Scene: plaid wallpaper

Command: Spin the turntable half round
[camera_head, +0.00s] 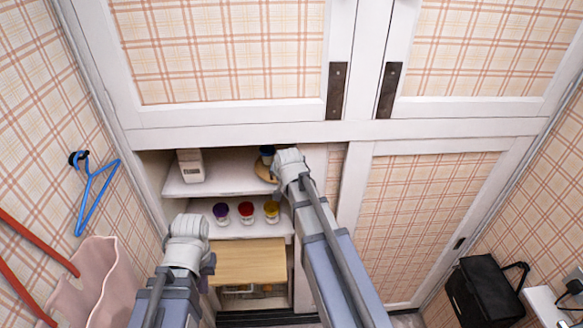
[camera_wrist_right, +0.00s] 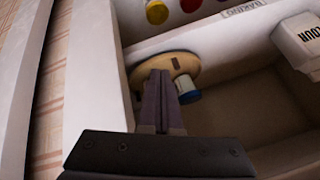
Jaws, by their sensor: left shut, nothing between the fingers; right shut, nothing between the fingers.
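The turntable is a round wooden disc (camera_head: 264,171) on the upper shelf of the open cupboard, partly hidden behind my right arm. In the right wrist view the turntable (camera_wrist_right: 191,62) has a dark rectangular mark and a blue and white jar (camera_wrist_right: 188,92) on it. The jar also shows in the head view (camera_head: 266,151). My right gripper (camera_wrist_right: 159,75) is shut and empty, its fingertips at the disc's near edge; I cannot tell if they touch. My left gripper (camera_head: 190,226) is shut and empty, low in front of the cupboard's left side.
A white flour box (camera_head: 191,165) stands left on the upper shelf. Jars with purple, red and yellow lids (camera_head: 245,210) stand on the shelf below, above a wooden board (camera_head: 250,262). A blue hanger (camera_head: 92,192) hangs on the left wall. A black bag (camera_head: 484,292) is at right.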

